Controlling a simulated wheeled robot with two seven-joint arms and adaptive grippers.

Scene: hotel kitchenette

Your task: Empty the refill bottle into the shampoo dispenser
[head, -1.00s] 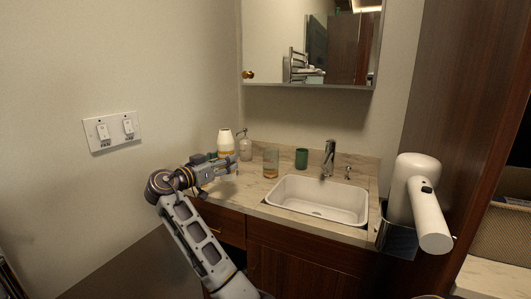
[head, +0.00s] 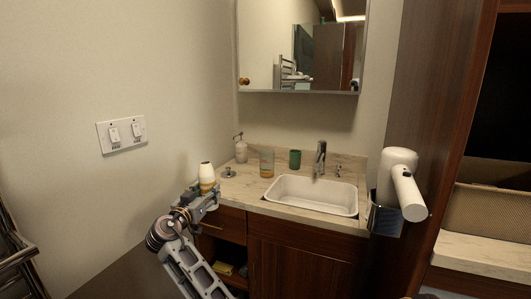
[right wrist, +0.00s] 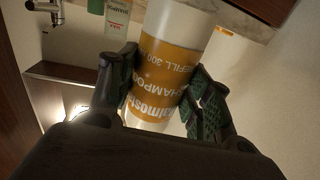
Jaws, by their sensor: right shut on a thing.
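The refill bottle (head: 206,173), white with an orange label, is upright in my right gripper (head: 203,193) at the counter's left end. In the right wrist view the green-padded fingers close on both sides of the bottle (right wrist: 168,65), whose label reads upside down. Whether it touches the counter is unclear. The shampoo dispenser seems to be the clear container (head: 267,163) with amber liquid low inside; its "shampoo" label shows in the right wrist view (right wrist: 117,18). It stands right of the bottle, apart from it. A loose pump top (head: 228,172) lies between them. My left gripper is out of view.
Another pump bottle (head: 241,150) stands behind, by the wall. A green cup (head: 295,159) is right of the dispenser. The sink (head: 315,196) and tap (head: 320,157) lie further right. A hair dryer (head: 397,178) hangs at the right.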

